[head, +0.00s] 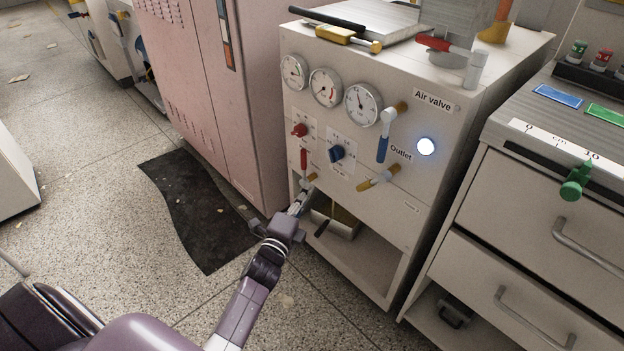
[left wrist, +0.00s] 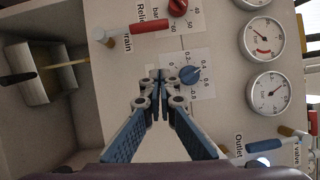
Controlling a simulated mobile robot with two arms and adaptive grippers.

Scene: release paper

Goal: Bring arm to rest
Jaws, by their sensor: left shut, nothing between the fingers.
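My left arm (head: 240,310) reaches up from the bottom of the head view. Its gripper (head: 302,203) is shut and empty, near the lower left front of a white cabinet (head: 400,215). In the left wrist view the closed fingertips (left wrist: 160,82) appear over the panel beside a blue knob (left wrist: 190,75). I cannot tell the exact gap to the panel. A red lever (head: 304,159) hangs just above the gripper in the head view; it also shows in the left wrist view (left wrist: 150,25). My right gripper is not in view.
The panel bears gauges (head: 361,105), a red knob (head: 299,130), a blue lever (head: 383,148), a yellow lever (head: 378,180) and a lit lamp (head: 426,146). An open shelf bay lies below. A pink cabinet (head: 215,95) stands left, drawers (head: 530,210) right. A dark mat (head: 198,205) lies on open floor.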

